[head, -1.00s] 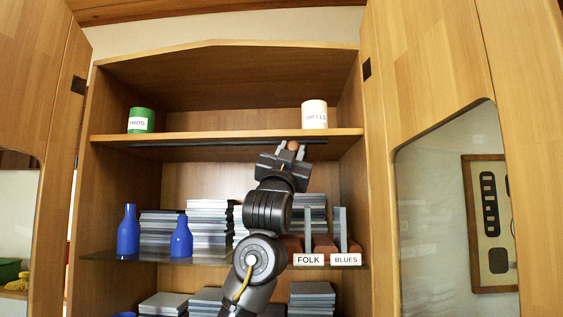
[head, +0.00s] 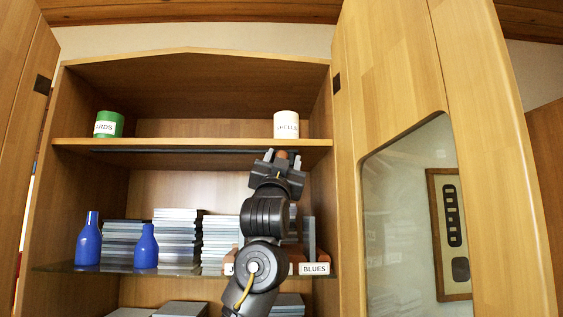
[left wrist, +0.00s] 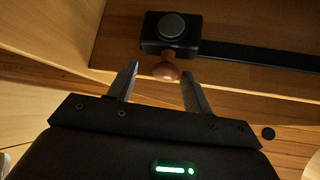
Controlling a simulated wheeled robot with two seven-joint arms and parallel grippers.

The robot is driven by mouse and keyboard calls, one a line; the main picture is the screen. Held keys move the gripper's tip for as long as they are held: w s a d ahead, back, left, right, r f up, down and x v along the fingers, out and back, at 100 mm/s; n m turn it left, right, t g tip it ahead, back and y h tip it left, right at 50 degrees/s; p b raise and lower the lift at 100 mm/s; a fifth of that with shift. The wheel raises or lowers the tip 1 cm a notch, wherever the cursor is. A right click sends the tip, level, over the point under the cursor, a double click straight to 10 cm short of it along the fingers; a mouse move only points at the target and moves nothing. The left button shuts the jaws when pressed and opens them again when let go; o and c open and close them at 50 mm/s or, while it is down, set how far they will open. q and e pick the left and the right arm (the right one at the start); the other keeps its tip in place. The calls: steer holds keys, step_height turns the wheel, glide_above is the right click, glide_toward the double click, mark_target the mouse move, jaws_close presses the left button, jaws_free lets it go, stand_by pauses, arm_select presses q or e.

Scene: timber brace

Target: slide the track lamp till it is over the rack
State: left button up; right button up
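The track lamp (left wrist: 170,30) is a black block with a round grey face and a brown knob (left wrist: 164,70). It sits on a dark track (left wrist: 260,55). In the head view, the brown knob (head: 282,154) shows near the track's right end. My left gripper (head: 282,157) is there, under the upper shelf. In the left wrist view, its fingers (left wrist: 161,72) stand apart on either side of the knob, nearer on the right; contact is unclear. The rack (head: 314,269) with labels, one reading BLUES, stands below on the glass shelf, partly hidden by my arm. My right gripper is out of view.
Two blue bottles (head: 89,240) (head: 146,248) and stacks of flat cases (head: 175,238) fill the glass shelf. An open cabinet door (head: 385,90) bounds the right side.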

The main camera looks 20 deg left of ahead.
arm_select(q)
steer(key=b+v, duration=0.6)
steer(key=v, duration=0.4)
steer(key=shift+s+f, duration=0.25)
steer(key=shift+f, duration=0.05)
steer(key=shift+d, duration=0.15)
